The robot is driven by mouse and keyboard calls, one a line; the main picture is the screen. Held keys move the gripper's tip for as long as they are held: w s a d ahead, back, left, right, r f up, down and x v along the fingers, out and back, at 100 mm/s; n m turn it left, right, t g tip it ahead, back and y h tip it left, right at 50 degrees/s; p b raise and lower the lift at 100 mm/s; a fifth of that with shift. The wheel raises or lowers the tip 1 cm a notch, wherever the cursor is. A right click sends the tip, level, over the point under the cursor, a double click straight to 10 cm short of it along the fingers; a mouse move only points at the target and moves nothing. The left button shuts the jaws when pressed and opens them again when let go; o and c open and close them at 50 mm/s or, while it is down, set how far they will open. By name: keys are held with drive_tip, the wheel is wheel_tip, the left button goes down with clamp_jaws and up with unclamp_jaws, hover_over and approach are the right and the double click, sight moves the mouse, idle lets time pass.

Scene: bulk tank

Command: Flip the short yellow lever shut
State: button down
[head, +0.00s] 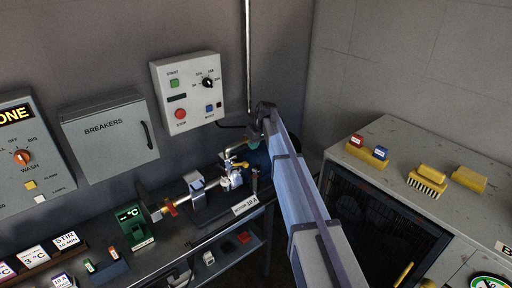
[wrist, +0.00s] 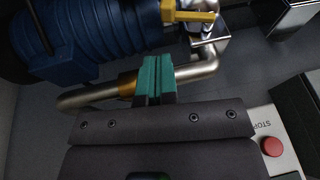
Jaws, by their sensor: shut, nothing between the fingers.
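The short yellow lever (wrist: 190,16) sits on a metal valve at the top of the wrist view. In the head view, the yellow lever (head: 242,164) is small, on the valve beside the pump, left of my arm. My gripper (wrist: 154,72) has teal fingertips pressed together with nothing between them. They are over the bent metal pipe (wrist: 205,66), below the lever in the picture, with a visible gap. In the head view my gripper (head: 254,144) is small and partly hidden by my arm.
A blue ribbed motor (wrist: 85,38) is left of the lever. A red stop button (wrist: 272,147) is at lower right.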

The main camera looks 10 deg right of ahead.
sight(246, 163)
drive_tip(key=b+x, duration=0.2)
drive_tip(key=s+b+x, duration=0.1)
drive_tip(key=x, duration=0.2)
drive_tip(key=b+x, duration=0.2)
drive_tip(key=shift+s+a+f+b, duration=0.15)
drive_tip(key=shift+a+f+b, duration=0.1)
drive_tip(key=shift+f+b, duration=0.05)
drive_tip(key=shift+r, duration=0.1)
drive_tip(key=shift+d, duration=0.1)
